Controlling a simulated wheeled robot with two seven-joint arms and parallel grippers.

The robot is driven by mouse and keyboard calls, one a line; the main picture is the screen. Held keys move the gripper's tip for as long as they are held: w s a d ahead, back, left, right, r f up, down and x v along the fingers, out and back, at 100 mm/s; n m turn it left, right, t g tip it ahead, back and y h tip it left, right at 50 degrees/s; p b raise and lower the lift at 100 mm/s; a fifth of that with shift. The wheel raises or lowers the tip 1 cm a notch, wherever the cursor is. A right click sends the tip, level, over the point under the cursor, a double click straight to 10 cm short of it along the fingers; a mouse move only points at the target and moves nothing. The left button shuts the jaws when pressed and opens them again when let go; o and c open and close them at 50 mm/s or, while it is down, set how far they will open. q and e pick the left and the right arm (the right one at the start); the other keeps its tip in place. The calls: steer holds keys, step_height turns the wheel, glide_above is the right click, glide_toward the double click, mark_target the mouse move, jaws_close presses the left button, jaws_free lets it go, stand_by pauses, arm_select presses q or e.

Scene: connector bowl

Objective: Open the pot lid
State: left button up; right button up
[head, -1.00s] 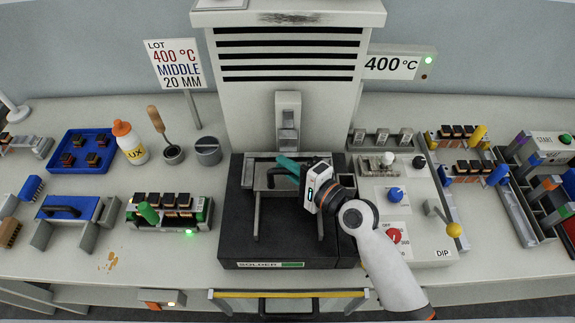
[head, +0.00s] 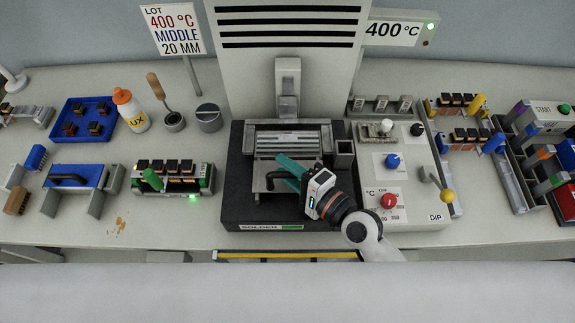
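The solder pot (head: 236,205) is a black box at the centre of the bench, labelled SOLDER on its front. Its flat grey lid (head: 262,160) with a dark bar handle (head: 268,181) lies over the front part of the top. Behind it the opening shows shiny, silvery solder (head: 288,141). My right gripper (head: 286,172) reaches in from the lower right, its teal fingers closed around the right part of the handle. The gripper body hides the right end of the handle and part of the lid. My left gripper is not in view.
A control panel (head: 418,210) with blue and red knobs and a yellow-tipped DIP lever (head: 447,196) stands close on the right. A green-lit coil holder (head: 172,176) is on the left. A yellow bar (head: 285,255) runs along the bench front.

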stand_by(0.4)
steer(key=b+v, duration=0.4)
steer(key=v, duration=0.8)
steer(key=shift+d, duration=0.15)
